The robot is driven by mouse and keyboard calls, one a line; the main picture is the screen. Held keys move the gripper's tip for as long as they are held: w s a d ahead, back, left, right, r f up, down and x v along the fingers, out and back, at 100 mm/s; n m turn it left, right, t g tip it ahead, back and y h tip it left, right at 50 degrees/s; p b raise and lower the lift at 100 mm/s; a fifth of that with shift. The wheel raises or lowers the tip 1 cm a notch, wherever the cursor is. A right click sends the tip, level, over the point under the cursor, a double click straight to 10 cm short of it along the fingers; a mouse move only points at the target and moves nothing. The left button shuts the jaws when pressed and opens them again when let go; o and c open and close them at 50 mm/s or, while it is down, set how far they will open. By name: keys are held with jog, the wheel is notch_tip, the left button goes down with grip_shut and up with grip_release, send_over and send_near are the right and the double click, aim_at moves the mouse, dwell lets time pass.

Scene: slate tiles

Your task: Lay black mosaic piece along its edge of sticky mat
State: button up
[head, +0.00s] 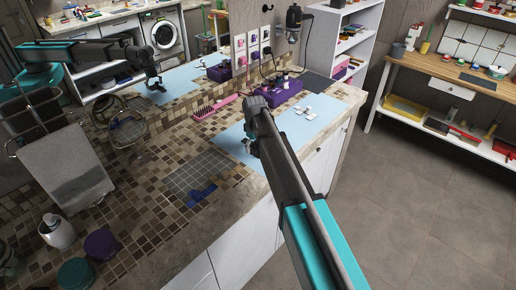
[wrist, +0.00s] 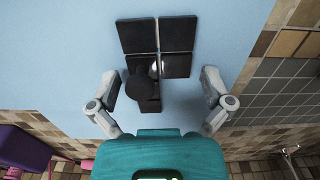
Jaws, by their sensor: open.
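In the wrist view several square black pieces (wrist: 138,35) lie close together on a flat light blue surface (wrist: 60,60), with thin gaps between them. A dark round knob-like shape (wrist: 141,88) and a dark block (wrist: 150,105) overlap the nearest one; I cannot tell whether they are one piece. My gripper (wrist: 160,86) is open, its two fingers wide apart on either side of this block, touching nothing visible. In the head view my gripper (head: 252,130) is over the blue surface (head: 300,128) and hides the black pieces.
A grey gridded sheet (wrist: 280,95) lies right of the blue surface in the wrist view. Small white pieces (head: 304,111), a purple basket (head: 278,92), a pink brush (head: 215,106) and a dark blue cloth (head: 199,194) are on the tiled counter. A mirror stands behind.

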jog(key=c, duration=1.3)
jog(key=shift+s, duration=0.1)
grip_shut()
jog(key=shift+s, duration=0.15)
